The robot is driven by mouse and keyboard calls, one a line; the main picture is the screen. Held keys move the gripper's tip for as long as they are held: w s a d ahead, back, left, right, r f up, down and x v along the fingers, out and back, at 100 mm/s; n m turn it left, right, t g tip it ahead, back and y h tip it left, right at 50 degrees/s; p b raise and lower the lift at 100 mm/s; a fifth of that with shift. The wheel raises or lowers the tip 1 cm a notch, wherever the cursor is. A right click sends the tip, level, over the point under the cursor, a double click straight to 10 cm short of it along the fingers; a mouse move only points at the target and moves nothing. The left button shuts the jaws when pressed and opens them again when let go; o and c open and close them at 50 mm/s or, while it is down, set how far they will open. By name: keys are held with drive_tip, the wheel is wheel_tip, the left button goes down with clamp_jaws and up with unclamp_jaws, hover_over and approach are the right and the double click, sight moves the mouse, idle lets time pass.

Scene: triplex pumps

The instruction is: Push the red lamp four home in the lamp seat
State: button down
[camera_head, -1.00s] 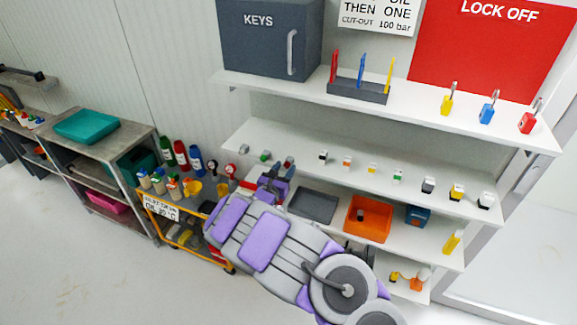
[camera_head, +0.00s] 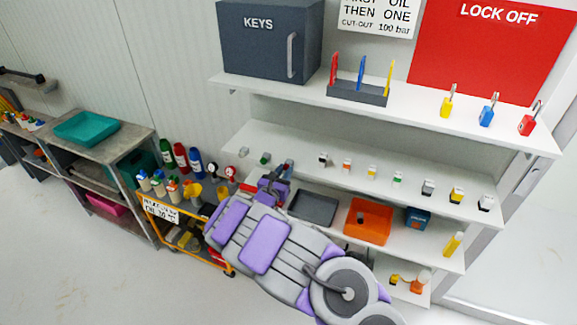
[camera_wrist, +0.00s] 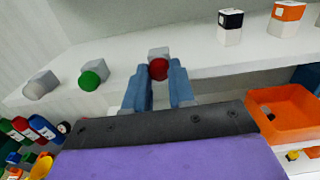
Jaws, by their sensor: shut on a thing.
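The red lamp (camera_wrist: 158,69) sits between the fingertips of my gripper (camera_wrist: 158,82) in the wrist view, its round red face toward the camera. A grey block (camera_wrist: 158,53) shows directly behind the lamp at the shelf edge; I take it for the lamp seat. How deep the lamp sits in it cannot be told. My gripper is shut on the lamp. In the head view my gripper (camera_head: 276,178) is at the left part of the middle shelf, and the lamp is too small to make out there.
Left of it on the shelf (camera_wrist: 120,62) stand a green lamp (camera_wrist: 92,77) and a grey-white one (camera_wrist: 40,84) in grey blocks. Black-and-white and orange-and-white blocks (camera_wrist: 231,25) (camera_wrist: 287,18) stand to the right. An orange bin (camera_wrist: 285,112) is on the shelf below.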

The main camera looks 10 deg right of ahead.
drive_tip(key=shift+p+v, duration=0.75)
drive_tip(key=shift+v, duration=1.7)
